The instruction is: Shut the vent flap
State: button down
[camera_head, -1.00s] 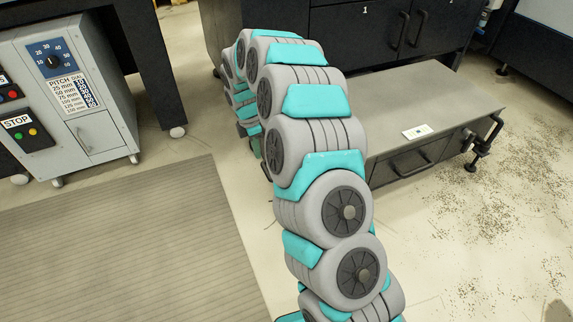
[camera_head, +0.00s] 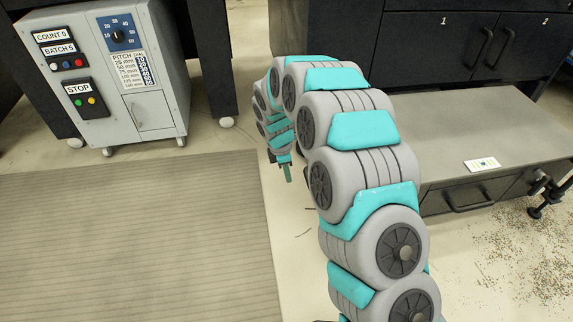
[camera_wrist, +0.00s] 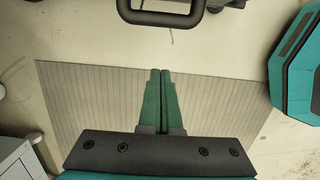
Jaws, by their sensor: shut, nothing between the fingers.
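No vent flap can be made out for certain in either view. The grey control cabinet (camera_head: 165,60) at the upper left has a small panel (camera_head: 134,112) low on its front, which looks closed; I cannot tell if it is the flap. My gripper (camera_head: 288,178) points down over the pale floor, to the right of the cabinet and apart from it. In the wrist view its green fingers (camera_wrist: 160,72) are together with nothing between them, above the ribbed mat.
The ribbed grey mat (camera_head: 130,230) covers the left floor. A low grey bench (camera_head: 450,140) with a drawer and a small card (camera_head: 482,165) stands at right, before dark cupboards (camera_head: 440,50). Debris litters the right floor. A black handle (camera_wrist: 160,19) is near my fingertips in the wrist view.

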aim_at(308, 180)
jog(key=d, duration=0.1)
jog(key=d+f, duration=0.1)
jog(key=w+d+f, duration=0.1)
jog(key=d, duration=0.1)
jog(key=shift+d, duration=0.1)
dwell(0.3)
jog(key=shift+w+d+r+p, duration=0.2)
jog(key=shift+d+r+p, duration=0.1)
jog(key=shift+d, duration=0.25)
jog(key=shift+w+d+r+p, duration=0.2)
jog(key=shift+d+r+p, duration=0.1)
jog(key=shift+d, duration=0.2)
jog(key=shift+f, duration=0.15)
jog(key=shift+s+a, duration=0.1)
